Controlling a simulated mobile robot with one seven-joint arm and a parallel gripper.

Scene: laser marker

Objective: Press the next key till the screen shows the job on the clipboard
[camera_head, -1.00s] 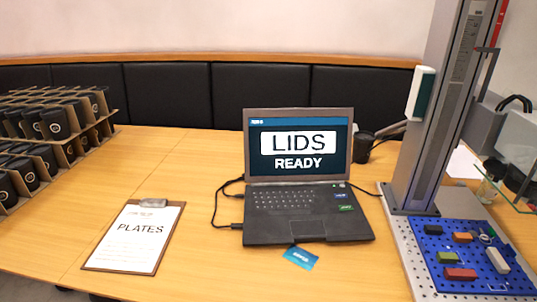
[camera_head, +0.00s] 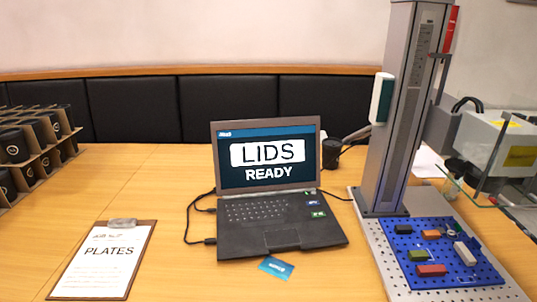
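The black laptop (camera_head: 285,240) stands open on the table in the head view. Its screen (camera_head: 267,157) reads "LIDS" in a white box with "READY" below. On the right of its keyboard are small coloured key labels, a blue one (camera_head: 312,203) and a green one (camera_head: 318,214), with another small mark above them; their print is too small to read. The clipboard (camera_head: 106,262) lies to the left of the laptop, and its sheet reads "PLATES". My gripper is not in view.
The laser marker's column (camera_head: 404,110) rises right of the laptop, with a blue pegboard (camera_head: 445,253) of coloured blocks before it. A blue card (camera_head: 276,267) lies at the laptop's front edge. Cartons of black cups (camera_head: 35,150) stand at left. Table between clipboard and laptop is mostly clear.

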